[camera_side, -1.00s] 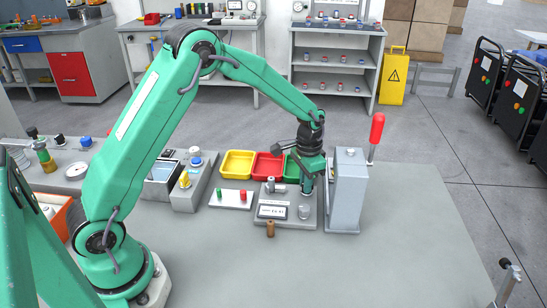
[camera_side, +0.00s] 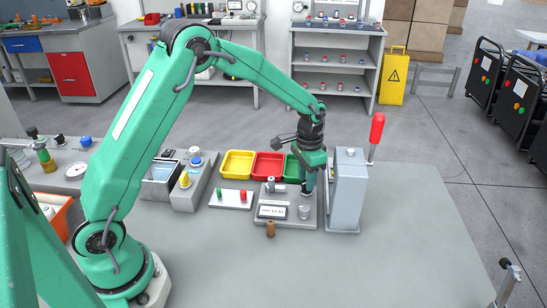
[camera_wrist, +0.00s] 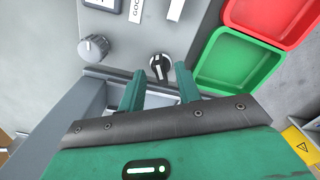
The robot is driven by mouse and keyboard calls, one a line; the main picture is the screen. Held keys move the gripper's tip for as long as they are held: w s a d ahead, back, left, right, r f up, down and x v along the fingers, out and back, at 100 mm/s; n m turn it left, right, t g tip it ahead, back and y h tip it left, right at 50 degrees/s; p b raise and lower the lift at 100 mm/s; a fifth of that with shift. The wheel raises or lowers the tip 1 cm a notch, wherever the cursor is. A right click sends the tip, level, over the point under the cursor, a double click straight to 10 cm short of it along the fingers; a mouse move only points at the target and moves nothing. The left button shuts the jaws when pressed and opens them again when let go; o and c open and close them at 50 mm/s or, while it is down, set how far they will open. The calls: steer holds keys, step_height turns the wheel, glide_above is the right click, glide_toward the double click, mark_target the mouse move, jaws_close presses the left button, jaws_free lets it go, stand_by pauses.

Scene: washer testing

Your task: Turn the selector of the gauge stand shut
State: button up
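The gauge stand (camera_side: 290,222) is a grey block with a display on its front, standing on the table. In the wrist view its grey panel (camera_wrist: 125,50) carries a black round selector (camera_wrist: 159,67) with a white bar that runs nearly upright in the picture. My gripper (camera_wrist: 158,88) is open, its two green fingers apart and nothing between them. The selector lies just ahead of the fingertips, near the gap. In the side view my gripper (camera_side: 306,183) hangs over the back right of the stand and partly hides that area.
A grey ribbed knob (camera_wrist: 94,47) sits left of the selector. A grey upright housing (camera_side: 346,195) with a red-handled lever (camera_side: 376,138) stands close right of my gripper. Yellow (camera_side: 237,163), red (camera_side: 268,166) and green (camera_wrist: 235,62) trays lie behind.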

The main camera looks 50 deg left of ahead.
step_height(320, 180, up, 6)
steer(key=shift+f, duration=0.1)
steer(key=shift+r, duration=0.2)
steer(key=shift+r, duration=0.1)
stand_by(0.3)
steer(key=shift+s+r, duration=0.15)
steer(key=shift+r, duration=0.05)
steer(key=s+r+n+t, duration=0.1)
steer(key=s+r+t, duration=0.1)
steer(key=s+r, duration=0.65)
steer(key=s+r+n+t, duration=0.15)
steer(key=s+r, duration=0.35)
steer(key=s, duration=0.6)
steer(key=s+t, duration=0.2)
steer(key=s, duration=0.5)
steer(key=shift+s+a+f+n, duration=0.35)
steer(key=shift+s+a, duration=0.05)
steer(key=shift+a, duration=0.05)
